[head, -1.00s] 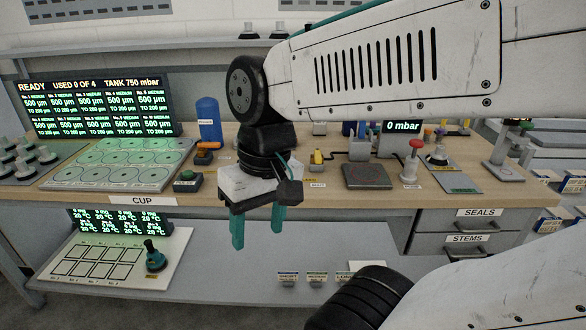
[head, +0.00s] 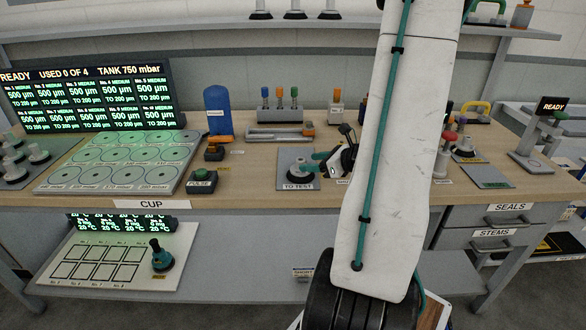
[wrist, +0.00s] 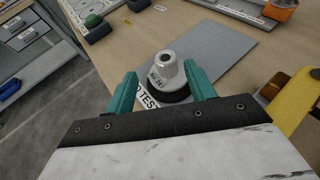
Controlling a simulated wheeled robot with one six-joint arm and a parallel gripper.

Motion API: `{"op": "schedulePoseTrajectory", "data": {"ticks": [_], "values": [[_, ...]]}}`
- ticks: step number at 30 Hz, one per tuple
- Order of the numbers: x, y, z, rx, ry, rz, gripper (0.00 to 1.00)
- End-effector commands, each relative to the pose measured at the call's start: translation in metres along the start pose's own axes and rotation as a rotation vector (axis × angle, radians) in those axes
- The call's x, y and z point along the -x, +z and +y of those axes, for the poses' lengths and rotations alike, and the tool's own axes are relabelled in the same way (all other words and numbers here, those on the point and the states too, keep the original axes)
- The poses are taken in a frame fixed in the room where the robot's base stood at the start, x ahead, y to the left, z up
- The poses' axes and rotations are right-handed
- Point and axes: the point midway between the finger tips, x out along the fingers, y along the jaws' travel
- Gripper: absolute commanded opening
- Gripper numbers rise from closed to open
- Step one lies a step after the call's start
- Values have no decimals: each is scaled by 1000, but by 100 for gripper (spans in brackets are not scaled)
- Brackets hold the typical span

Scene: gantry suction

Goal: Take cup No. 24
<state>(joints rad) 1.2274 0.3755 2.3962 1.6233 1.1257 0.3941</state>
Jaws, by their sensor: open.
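Cup No. 24 (wrist: 167,72), a pale grey stepped cup with a dark lower ring, stands upright on the grey TO TEST plate (wrist: 215,50). Its label "No 24" faces the wrist camera. In the head view the cup (head: 297,172) is partly covered by my gripper. My gripper (wrist: 162,85) is open, with one teal finger on each side of the cup. I cannot tell whether the fingers touch it. In the head view my gripper (head: 314,167) reaches in from the right, low over the plate.
A green PULSE button (head: 201,181) and a tray of round pads (head: 110,160) lie to the left. A rack with coloured stems (head: 280,112) stands behind. A yellow part (wrist: 300,100) is close to the right of my gripper in the wrist view.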

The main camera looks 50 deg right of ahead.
Motion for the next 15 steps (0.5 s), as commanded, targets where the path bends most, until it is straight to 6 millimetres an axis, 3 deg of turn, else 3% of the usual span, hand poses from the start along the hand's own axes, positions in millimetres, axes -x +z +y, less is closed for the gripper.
{"op": "schedulePoseTrajectory", "data": {"ticks": [8, 15], "values": [[-24, -3, -8, -18, -18, -2, 55], [-60, 2, -10, -16, -16, -2, 55]]}}
